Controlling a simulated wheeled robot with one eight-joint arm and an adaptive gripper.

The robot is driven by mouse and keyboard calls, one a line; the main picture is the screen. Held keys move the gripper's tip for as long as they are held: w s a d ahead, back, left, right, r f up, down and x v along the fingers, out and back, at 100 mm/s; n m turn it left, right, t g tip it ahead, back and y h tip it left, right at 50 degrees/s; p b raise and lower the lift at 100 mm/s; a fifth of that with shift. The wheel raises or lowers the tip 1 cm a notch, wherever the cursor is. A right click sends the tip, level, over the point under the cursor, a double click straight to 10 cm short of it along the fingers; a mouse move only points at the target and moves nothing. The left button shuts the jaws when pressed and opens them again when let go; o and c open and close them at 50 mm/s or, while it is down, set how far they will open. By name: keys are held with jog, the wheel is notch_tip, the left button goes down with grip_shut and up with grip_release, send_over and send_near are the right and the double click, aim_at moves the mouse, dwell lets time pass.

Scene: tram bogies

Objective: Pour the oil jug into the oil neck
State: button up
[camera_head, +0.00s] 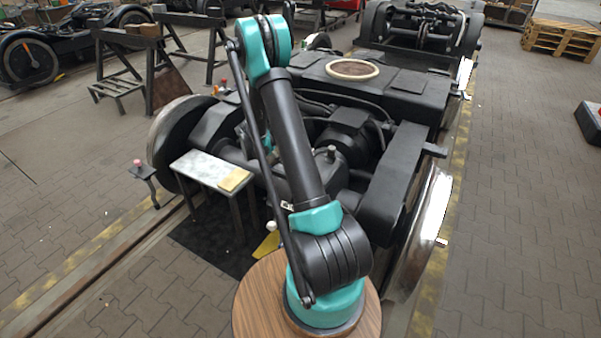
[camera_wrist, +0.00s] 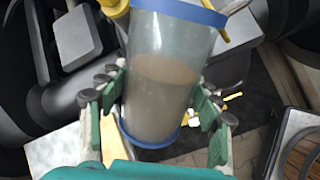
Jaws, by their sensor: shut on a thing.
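The oil jug (camera_wrist: 165,50) is a clear tapered vessel with blue bands at its top and base and yellow parts near the top. Brown liquid fills its lower part. My gripper (camera_wrist: 162,88) is shut on it, with green fingers on both sides of the body. The jug is cut off at the top of the wrist view. In the head view my arm hides the gripper and jug almost wholly. A short stub with a pale top (camera_head: 331,152) stands on the bogie's middle, right of my arm; I cannot tell whether it is the oil neck.
The black bogie (camera_head: 400,165) with bright wheels fills the middle. A small metal bench (camera_head: 207,171) with a yellow cloth (camera_head: 235,179) stands at its left. A ring (camera_head: 352,69) lies on the bogie's far top.

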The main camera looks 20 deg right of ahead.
jog(key=shift+r+y+p, duration=0.35)
jog(key=shift+y+p, duration=0.05)
jog(key=shift+p, duration=0.65)
jog(key=shift+r+y, duration=0.7)
jog(key=shift+r, duration=0.1)
dwell(2.0)
jog(key=shift+s+d+r+m+y, duration=0.1)
jog(key=shift+d+r+m+y, duration=0.3)
jog(key=shift+d+r+y, duration=0.35)
dwell(1.7)
jog(key=shift+d+r+t+y, duration=0.15)
jog(key=shift+r+t+y, duration=0.25)
jog(key=shift+y, duration=0.55)
dwell(0.8)
